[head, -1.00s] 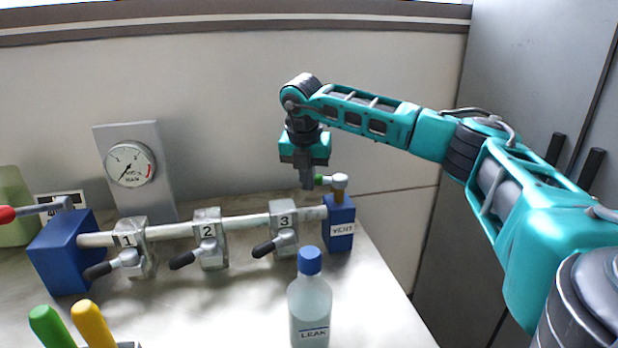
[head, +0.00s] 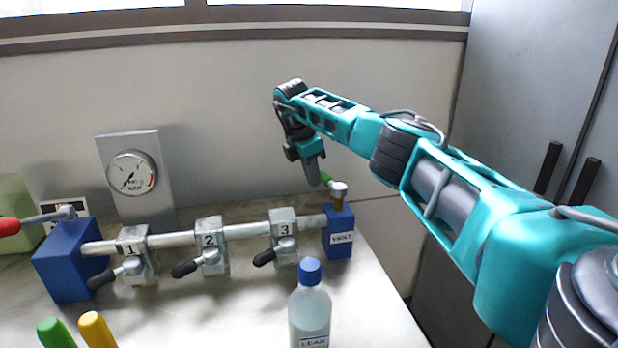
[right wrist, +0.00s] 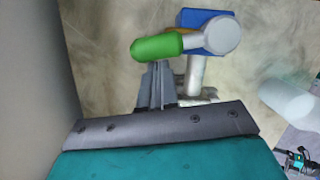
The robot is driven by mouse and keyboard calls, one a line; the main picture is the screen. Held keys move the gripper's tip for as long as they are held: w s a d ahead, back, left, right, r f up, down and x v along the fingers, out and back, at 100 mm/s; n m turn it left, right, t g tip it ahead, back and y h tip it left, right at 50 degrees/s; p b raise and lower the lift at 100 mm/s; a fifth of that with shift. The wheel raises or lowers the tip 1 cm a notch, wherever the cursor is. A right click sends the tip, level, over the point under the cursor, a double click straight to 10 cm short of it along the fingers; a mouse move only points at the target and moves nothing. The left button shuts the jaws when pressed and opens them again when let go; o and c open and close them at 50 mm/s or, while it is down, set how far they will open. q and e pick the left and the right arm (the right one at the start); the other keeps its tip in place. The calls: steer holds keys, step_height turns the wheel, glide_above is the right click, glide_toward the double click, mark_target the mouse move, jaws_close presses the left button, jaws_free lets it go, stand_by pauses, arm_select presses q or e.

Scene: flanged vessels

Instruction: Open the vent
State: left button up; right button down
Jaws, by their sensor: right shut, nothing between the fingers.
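The vent is a blue block (head: 338,238) labelled VENT at the right end of the pipe. On top stands a brass stem with a light grey hub and a green-tipped handle (head: 327,179). The handle points back and left in the head view. My right gripper (head: 314,178) is shut and empty, fingers pointing down, right beside the green tip. In the right wrist view the green handle (right wrist: 157,47) lies just beyond the shut fingertips (right wrist: 157,68); I cannot tell whether they touch. The vent block (right wrist: 208,20) shows behind it. My left gripper is not in view.
Three numbered valves with black handles (head: 207,247) sit along the pipe. A gauge (head: 132,174) stands behind. A red-handled lever (head: 35,220) tops the left blue block (head: 70,262). A LEAK bottle (head: 309,308) stands in front of the vent.

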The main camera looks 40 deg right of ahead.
steer(key=shift+d, duration=1.05)
